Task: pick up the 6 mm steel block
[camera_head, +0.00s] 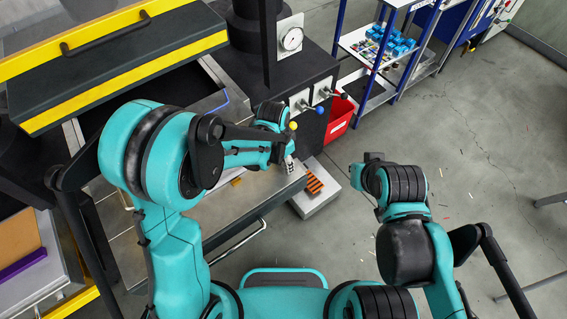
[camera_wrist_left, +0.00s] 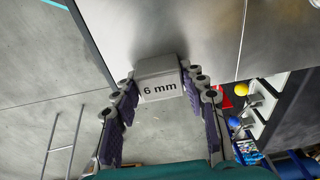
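The 6 mm steel block (camera_wrist_left: 158,82) is a grey block with "6 mm" in black on its near face. It sits between the two fingers of my left gripper (camera_wrist_left: 160,88) in the left wrist view, at the edge of the steel table top. The purple finger pads appear flush against both its sides. I cannot tell whether it rests on the table or is lifted. In the head view my left gripper (camera_head: 289,166) is at the table's right edge, with the block mostly hidden. My right gripper (camera_head: 367,168) is over the floor, its fingers unclear.
The steel table top (camera_head: 265,190) has a front rail. Beside it are a light box with an orange striped top (camera_head: 315,205), a red bin (camera_head: 339,120) and levers with coloured knobs (camera_head: 293,126). A blue-framed shelf (camera_head: 375,60) stands behind. Floor at right is mostly clear.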

